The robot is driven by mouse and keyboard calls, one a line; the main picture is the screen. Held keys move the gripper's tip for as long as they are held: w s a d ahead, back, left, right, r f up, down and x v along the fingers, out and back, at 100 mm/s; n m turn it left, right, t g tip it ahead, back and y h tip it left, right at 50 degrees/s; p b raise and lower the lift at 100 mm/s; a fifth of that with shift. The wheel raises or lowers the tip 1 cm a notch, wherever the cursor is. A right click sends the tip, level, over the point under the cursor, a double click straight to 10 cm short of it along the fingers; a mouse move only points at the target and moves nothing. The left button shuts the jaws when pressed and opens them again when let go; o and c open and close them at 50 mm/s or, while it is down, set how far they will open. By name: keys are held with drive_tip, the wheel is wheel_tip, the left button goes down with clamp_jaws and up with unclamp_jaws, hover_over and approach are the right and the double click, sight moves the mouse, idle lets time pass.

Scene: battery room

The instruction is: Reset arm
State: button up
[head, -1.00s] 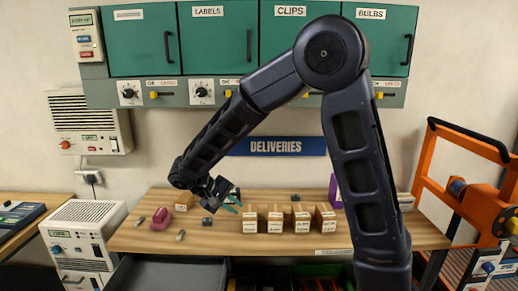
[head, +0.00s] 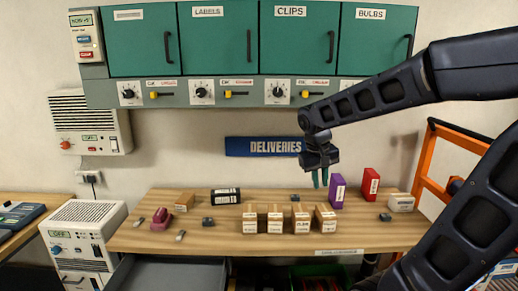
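My gripper (head: 320,178) hangs from my arm with its fingers pointing down, above the back right of the wooden bench (head: 210,240). Its two greenish fingers show a narrow gap with nothing seen between them. It is just left of a purple box (head: 338,191) and appears apart from it. My arm reaches in from the right side of the head view and covers the lower right.
On the bench stand several tan boxes (head: 275,221), a black box (head: 225,196), a red box (head: 371,183) and a maroon tape dispenser-like object (head: 161,219). Green cabinets (head: 294,40) hang above. An orange frame (head: 440,165) stands at right.

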drive_tip(key=s+d+r+m+t+y, duration=0.2)
drive_tip(key=s+d+t, duration=0.1)
drive_tip(key=s+d, duration=0.4)
drive_tip(key=shift+s+d+m, duration=0.3)
drive_tip(key=shift+s+d, duration=0.05)
drive_tip(key=shift+d, duration=0.7)
